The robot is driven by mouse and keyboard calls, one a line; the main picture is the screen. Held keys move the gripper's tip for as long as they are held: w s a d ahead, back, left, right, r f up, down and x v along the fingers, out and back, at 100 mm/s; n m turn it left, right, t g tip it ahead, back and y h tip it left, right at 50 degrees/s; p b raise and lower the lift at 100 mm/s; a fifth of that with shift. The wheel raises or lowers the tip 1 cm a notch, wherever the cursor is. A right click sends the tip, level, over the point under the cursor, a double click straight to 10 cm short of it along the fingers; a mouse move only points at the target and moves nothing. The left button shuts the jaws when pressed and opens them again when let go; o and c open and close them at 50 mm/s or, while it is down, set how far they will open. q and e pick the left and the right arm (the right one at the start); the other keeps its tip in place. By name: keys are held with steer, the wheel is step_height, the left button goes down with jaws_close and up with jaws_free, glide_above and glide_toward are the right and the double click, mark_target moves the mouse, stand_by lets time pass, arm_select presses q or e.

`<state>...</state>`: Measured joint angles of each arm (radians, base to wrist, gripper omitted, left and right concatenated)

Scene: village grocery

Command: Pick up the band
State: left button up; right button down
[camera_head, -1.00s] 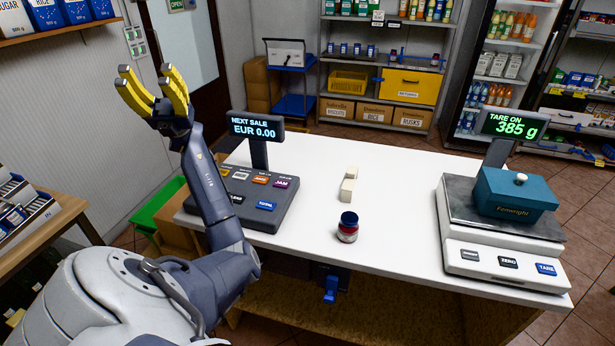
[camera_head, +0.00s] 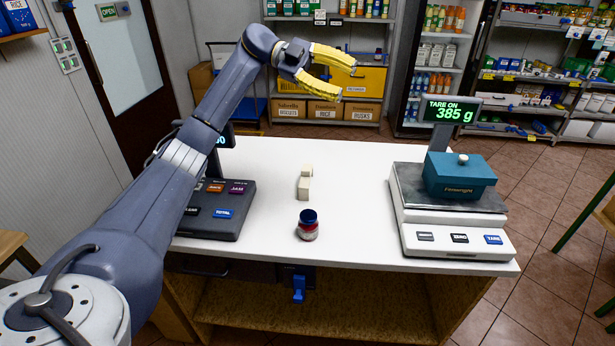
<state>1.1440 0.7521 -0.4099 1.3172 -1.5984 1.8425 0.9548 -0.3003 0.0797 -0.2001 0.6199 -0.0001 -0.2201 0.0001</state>
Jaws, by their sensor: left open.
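I cannot clearly make out a band in the head view. A small cream block-like item (camera_head: 304,184) lies mid-counter, and a small jar (camera_head: 308,228) with a blue lid and a red and white label stands in front of it. My left gripper (camera_head: 347,80) has yellow fingers spread apart, empty, pointing right. It appears raised above the counter, in front of the back shelf in the picture. My right gripper is out of view.
The white counter (camera_head: 350,180) is clear around the jar. A till (camera_head: 215,205) sits at its left, partly behind my left arm. A scale (camera_head: 450,238) carrying a teal lidded box (camera_head: 458,178) sits at its right. Stocked shelves and a fridge (camera_head: 437,60) stand behind.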

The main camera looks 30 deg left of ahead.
arm_select(q)
steer(key=w+a+f+n+y, duration=0.4)
steer(key=a+f+n+y, duration=0.25)
steer(key=f, duration=0.35)
steer(key=n+y, duration=0.5)
steer(key=n, duration=0.1)
glide_toward(306, 169)
steer(key=shift+m+h, duration=0.25)
steer(key=shift+h, duration=0.1)
steer(key=x, duration=1)
steer(key=shift+a+f, duration=0.25)
steer(key=shift+a, duration=0.05)
steer(key=c, duration=1)
steer(key=shift+o, duration=0.2)
